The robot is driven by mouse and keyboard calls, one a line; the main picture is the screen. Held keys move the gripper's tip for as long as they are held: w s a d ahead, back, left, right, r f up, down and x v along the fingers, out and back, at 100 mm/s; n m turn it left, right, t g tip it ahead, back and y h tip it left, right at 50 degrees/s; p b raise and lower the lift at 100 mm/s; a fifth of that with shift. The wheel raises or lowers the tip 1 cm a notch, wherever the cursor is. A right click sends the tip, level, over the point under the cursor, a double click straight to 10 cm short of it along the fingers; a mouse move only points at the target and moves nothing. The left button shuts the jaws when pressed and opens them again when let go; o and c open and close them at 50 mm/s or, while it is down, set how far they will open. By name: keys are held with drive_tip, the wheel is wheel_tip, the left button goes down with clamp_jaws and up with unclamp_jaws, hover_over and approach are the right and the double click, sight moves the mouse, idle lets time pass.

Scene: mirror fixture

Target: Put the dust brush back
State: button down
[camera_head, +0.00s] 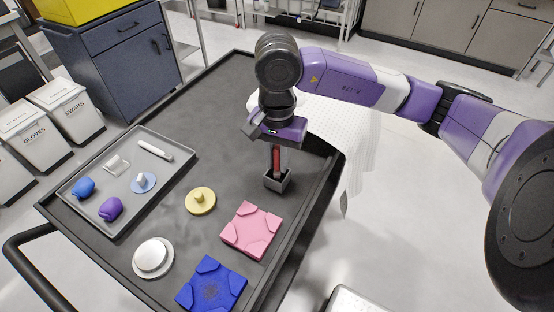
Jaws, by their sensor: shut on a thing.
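My gripper (277,146) points down over the right side of the dark cart top. It is shut on a thin red and dark upright thing, which I take to be the dust brush (277,160). The lower end of the brush is at or in a small grey square holder (277,180) on the cart. I cannot tell how deep it sits, and the bristles are hidden. The upper end of the brush is hidden by the gripper.
A grey tray (125,215) with several small items lies at left. A yellow disc (200,201), a pink block (251,229), a blue block (212,285) and a white round piece (152,256) stand near the holder. A white cloth (335,125) hangs over the cart's right edge.

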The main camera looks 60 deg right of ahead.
drive_tip(key=shift+f+b, duration=0.45)
drive_tip(key=shift+b, duration=0.25)
drive_tip(key=c, duration=1.3)
unclamp_jaws()
drive_tip(key=shift+r, duration=0.15)
